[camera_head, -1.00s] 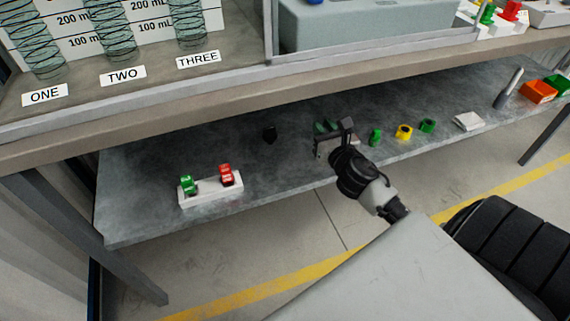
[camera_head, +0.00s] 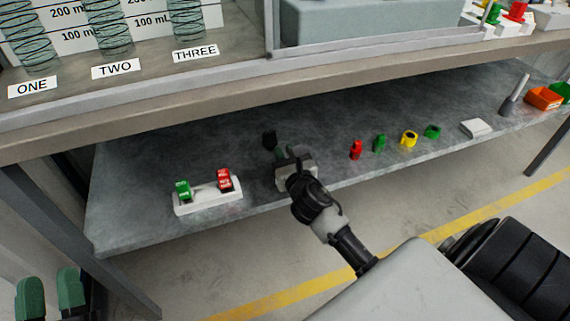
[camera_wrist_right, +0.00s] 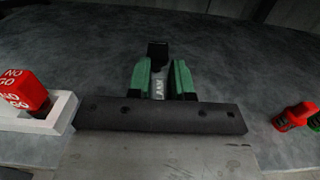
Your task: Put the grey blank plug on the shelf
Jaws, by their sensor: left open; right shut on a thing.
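The grey blank plug (camera_wrist_right: 157,88) is between the green fingers of my right gripper (camera_wrist_right: 166,80) in the right wrist view, with part of its lettering showing. In the head view my right gripper (camera_head: 280,153) is at the lower grey shelf (camera_head: 140,165), to the right of the white go/no-go block, and hides the plug. I cannot tell whether the plug touches the shelf. My left gripper (camera_head: 50,291) is open and empty at the lower left, in front of the shelf.
A black object (camera_head: 269,138) stands just beyond the right gripper. The white block (camera_head: 208,200) with green and red pieces is to its left. A red piece (camera_head: 356,149), green pieces and a yellow ring (camera_head: 408,138) are to the right. The upper bench (camera_head: 150,105) overhangs the shelf.

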